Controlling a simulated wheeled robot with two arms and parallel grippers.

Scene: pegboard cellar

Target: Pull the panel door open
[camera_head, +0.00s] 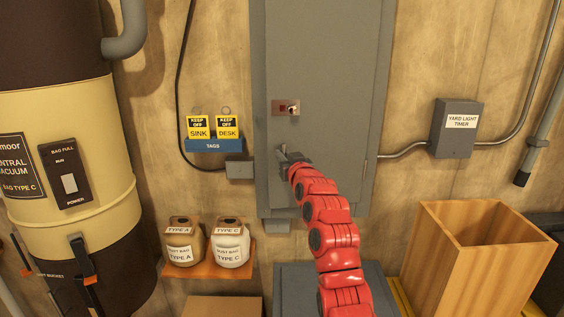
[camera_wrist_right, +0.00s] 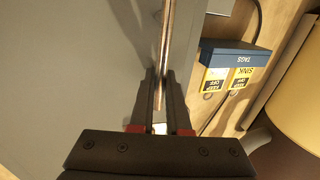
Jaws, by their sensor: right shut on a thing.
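The grey panel door (camera_head: 330,60) is on a tall grey cabinet fixed to the wall in the head view. It looks flush or nearly so; I cannot tell if it stands slightly ajar. My right gripper (camera_head: 284,156) is at the door's left side, below the latch plate (camera_head: 286,107). In the right wrist view, my right gripper (camera_wrist_right: 160,76) is shut on a thin upright metal handle (camera_wrist_right: 165,45) in front of the grey door face (camera_wrist_right: 70,70). The fingers hide part of the handle. My left gripper is not in view.
A blue tag holder (camera_head: 213,145) with yellow tags is left of the cabinet. A timer box (camera_head: 456,128) is to the right, above a wooden bin (camera_head: 480,250). A large vacuum canister (camera_head: 70,130) stands far left.

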